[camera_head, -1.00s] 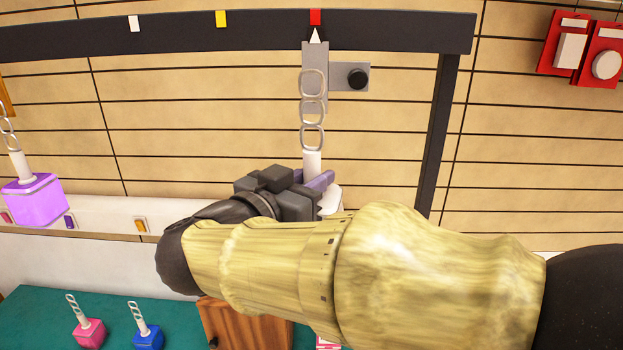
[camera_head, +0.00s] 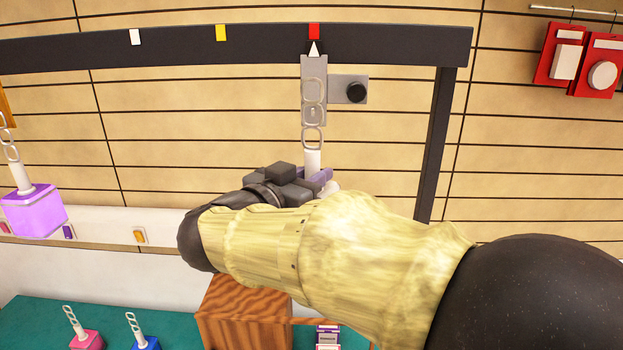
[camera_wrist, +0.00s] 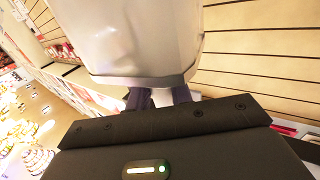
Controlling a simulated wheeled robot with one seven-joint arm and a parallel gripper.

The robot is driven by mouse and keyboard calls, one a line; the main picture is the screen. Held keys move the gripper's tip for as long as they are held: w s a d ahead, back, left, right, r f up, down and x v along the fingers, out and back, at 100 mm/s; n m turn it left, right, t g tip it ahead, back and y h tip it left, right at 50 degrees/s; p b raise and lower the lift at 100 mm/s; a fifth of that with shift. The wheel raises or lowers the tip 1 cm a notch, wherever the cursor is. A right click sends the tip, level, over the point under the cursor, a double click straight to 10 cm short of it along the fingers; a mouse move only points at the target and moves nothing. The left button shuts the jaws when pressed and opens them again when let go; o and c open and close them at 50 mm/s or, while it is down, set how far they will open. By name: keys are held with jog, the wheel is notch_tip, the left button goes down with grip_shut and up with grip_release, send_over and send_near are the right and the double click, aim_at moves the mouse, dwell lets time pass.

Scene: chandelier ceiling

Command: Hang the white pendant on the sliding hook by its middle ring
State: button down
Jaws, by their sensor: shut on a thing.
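My gripper (camera_head: 312,180) is shut on the white pendant (camera_head: 312,162), holding it upright by its white stem. Three linked metal rings (camera_head: 313,113) rise from the stem, in front of the grey plate of the sliding hook (camera_head: 314,64). The hook's plate has a white pointer below the red mark and a black knob at its right. The hook's prong is hidden, and I cannot tell whether any ring is around it. The pendant's body is mostly behind my arm; in the wrist view its white body (camera_wrist: 135,40) fills the top middle.
A dark rail (camera_head: 170,50) with white, yellow and red (camera_head: 314,31) marks spans the top; its dark post (camera_head: 436,150) stands at the right. A purple pendant (camera_head: 35,212) hangs at the left. Pink (camera_head: 86,340) and blue (camera_head: 146,343) pendants and a wooden box (camera_head: 245,315) are below.

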jog(key=shift+w+p, duration=0.55)
jog(key=shift+w, duration=0.1)
dwell(0.8)
jog(key=shift+w+d+r, duration=0.1)
jog(key=shift+w, duration=0.25)
jog(key=shift+w+p, duration=0.3)
jog(key=shift+w, duration=0.5)
